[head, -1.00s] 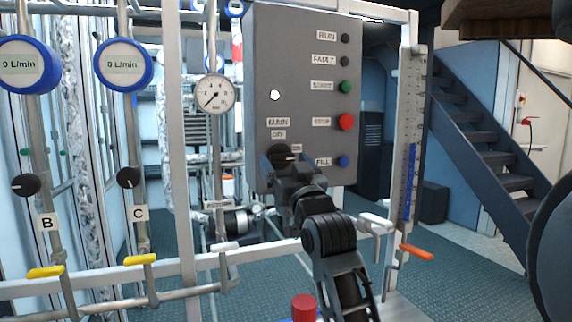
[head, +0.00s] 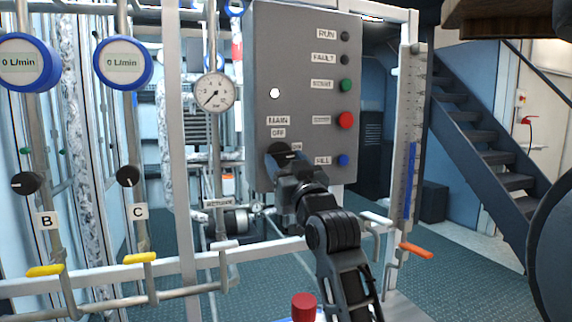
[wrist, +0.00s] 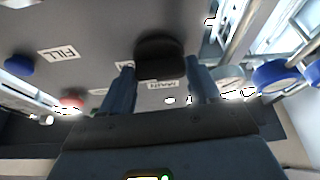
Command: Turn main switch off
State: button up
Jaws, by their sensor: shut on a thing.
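The main switch (head: 279,148) is a black round knob low on the left of the grey control box (head: 300,60). Labels reading MAIN, OFF and ON sit around it. My gripper (head: 284,161) is at the knob and covers its lower part in the head view. In the wrist view the dark knob (wrist: 160,57) lies between my two blue fingers (wrist: 161,72), which are shut on it. Which label the knob points to cannot be made out. A white lamp (head: 274,93) above the switch looks bright.
A red stop button (head: 345,120), a green start button (head: 346,86) and a blue fill button (head: 343,160) sit to the right of the switch. A pressure gauge (head: 215,92) is at the left. A white rail (head: 150,271) with valve handles runs below.

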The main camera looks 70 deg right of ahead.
jog(key=n+t+y+b, duration=0.1)
jog(key=n, duration=0.2)
jog(key=n+t+y+b, duration=0.1)
jog(key=n+y+b, duration=0.1)
jog(key=n, duration=0.2)
jog(key=shift+s+d+f, duration=0.1)
jog(key=shift+s+d, duration=0.05)
jog(key=shift+s, duration=0.05)
jog(key=n+y+b, duration=0.1)
jog(key=n, duration=0.1)
jog(key=n+y+b, duration=0.1)
jog(key=n, duration=0.2)
jog(key=shift+r+t, duration=0.2)
jog(key=shift+t, duration=0.2)
jog(key=n+y, duration=0.1)
jog(key=n, duration=0.1)
jog(key=n+y+b, duration=0.1)
jog(key=n, duration=0.2)
jog(key=shift+s+d+r, duration=0.1)
jog(key=shift+r, duration=0.1)
jog(key=shift+r+n+g+y, duration=0.1)
jog(key=shift+n+g+y, duration=0.3)
jog(key=shift+n, duration=0.6)
jog(key=shift+r+n+g+y, duration=0.1)
jog(key=shift+n+g+y, duration=0.3)
jog(key=shift+n, duration=0.6)
jog(key=shift+f, duration=0.1)
jog(key=o, duration=1.1)
jog(key=shift+c, duration=0.2)
jog(key=shift+s, duration=0.1)
